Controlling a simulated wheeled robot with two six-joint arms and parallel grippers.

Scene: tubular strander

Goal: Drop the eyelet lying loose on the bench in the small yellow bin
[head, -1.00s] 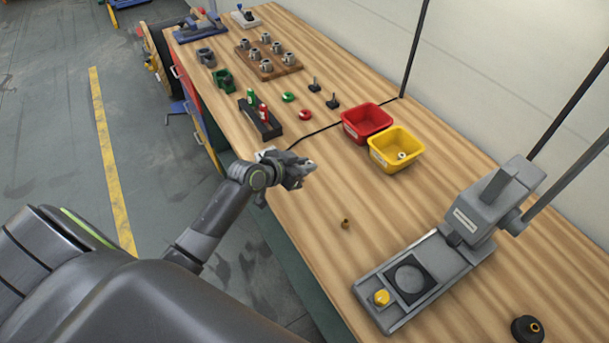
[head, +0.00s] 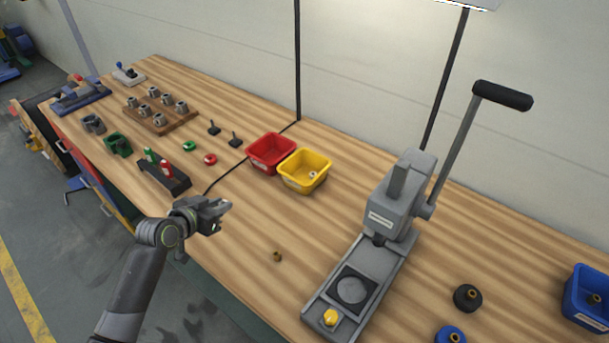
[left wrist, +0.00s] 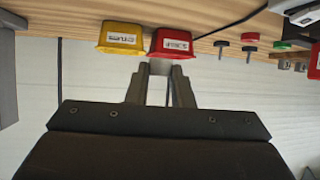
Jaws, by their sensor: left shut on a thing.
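The small yellow bin (head: 304,181) stands on the bench, with a small pale metal ring (head: 312,174) inside. It also shows in the left wrist view (left wrist: 122,38). A small brass-coloured piece (head: 277,256) lies loose on the bench, between the bin and the front edge. My left gripper (head: 222,208) is above the bench near its front edge, left of the brass piece and apart from the bin. It is shut on a small pale thing (left wrist: 160,68), hard to make out between the fingertips. My right gripper is not in view.
A red bin (head: 270,152) stands against the yellow bin's left side. A grey lever press (head: 395,210) stands to the right. A dark rack with green and red bottles (head: 166,178) is at the left. Bench around the brass piece is clear.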

